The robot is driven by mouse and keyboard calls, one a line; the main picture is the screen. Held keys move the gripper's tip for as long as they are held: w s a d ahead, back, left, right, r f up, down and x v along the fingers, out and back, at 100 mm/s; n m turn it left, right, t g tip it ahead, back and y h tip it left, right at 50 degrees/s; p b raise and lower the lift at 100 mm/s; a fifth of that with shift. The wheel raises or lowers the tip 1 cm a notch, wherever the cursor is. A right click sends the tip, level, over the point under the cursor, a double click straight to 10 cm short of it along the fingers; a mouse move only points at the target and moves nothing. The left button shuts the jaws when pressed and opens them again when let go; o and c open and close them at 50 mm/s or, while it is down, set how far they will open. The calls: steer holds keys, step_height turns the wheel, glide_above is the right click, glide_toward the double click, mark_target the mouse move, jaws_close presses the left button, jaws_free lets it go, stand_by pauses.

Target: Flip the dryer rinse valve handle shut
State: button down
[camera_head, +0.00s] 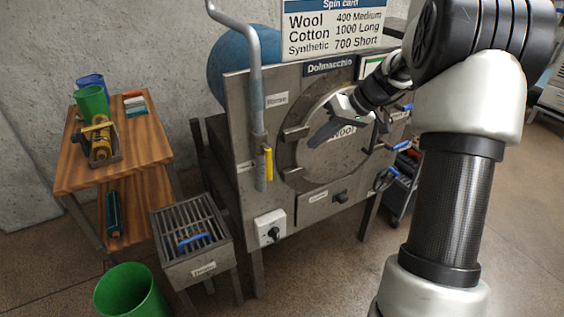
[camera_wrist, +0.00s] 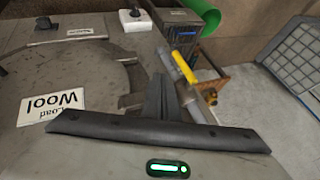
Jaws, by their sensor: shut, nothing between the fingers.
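The yellow rinse valve handle (camera_head: 268,163) hangs on the lower part of a grey vertical pipe (camera_head: 255,85), left of the round dryer door. It points down, roughly in line with the pipe. A "Rinse" label (camera_head: 277,99) sits beside the pipe. In the wrist view the handle (camera_wrist: 183,67) lies beyond my fingertips, a little to the right, along the pipe (camera_wrist: 196,108). My gripper (camera_head: 316,138) is in front of the door, right of the handle and apart from it. Its dark fingers (camera_wrist: 160,86) are together and empty.
The dryer door (camera_head: 330,158) bears a "Wool" card. Below are a drawer and a white knob box (camera_head: 270,228). A grated stand (camera_head: 190,240), green bin (camera_head: 130,292) and wooden shelf (camera_head: 110,160) stand left. Open space lies left of the pipe.

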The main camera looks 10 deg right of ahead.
steer(key=w+a+f, duration=0.2)
steer(key=a+f, duration=0.6)
steer(key=a, duration=0.1)
steer(key=shift+w, duration=0.35)
